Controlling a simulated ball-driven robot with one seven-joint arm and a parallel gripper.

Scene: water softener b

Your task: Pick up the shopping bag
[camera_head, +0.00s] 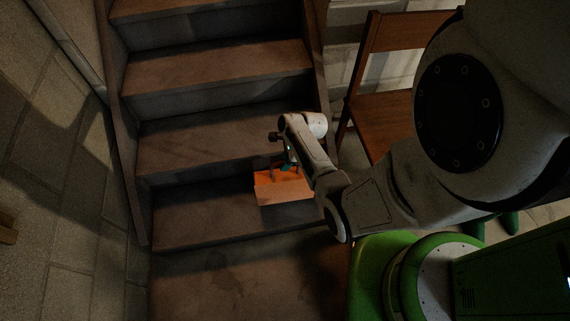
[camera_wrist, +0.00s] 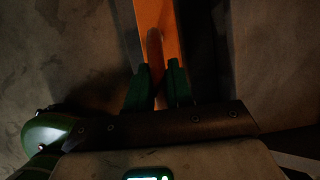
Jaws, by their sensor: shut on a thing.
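The shopping bag (camera_head: 285,188) is orange. In the head view it is at the lowest stair tread, near the right side of the staircase; I cannot tell whether it rests on the tread or hangs just above it. My gripper (camera_head: 285,169) is right above the bag, at its top. In the wrist view, the green fingers of my gripper (camera_wrist: 159,82) are shut around the bag's handle, with the orange bag (camera_wrist: 158,20) stretching away beyond the fingertips. The bag's underside is hidden.
Wooden stairs (camera_head: 215,70) rise behind the bag. A wooden chair (camera_head: 388,115) stands to the right of the stairs. A stone wall (camera_head: 60,150) closes the left side. The floor (camera_head: 230,285) in front of the stairs is clear.

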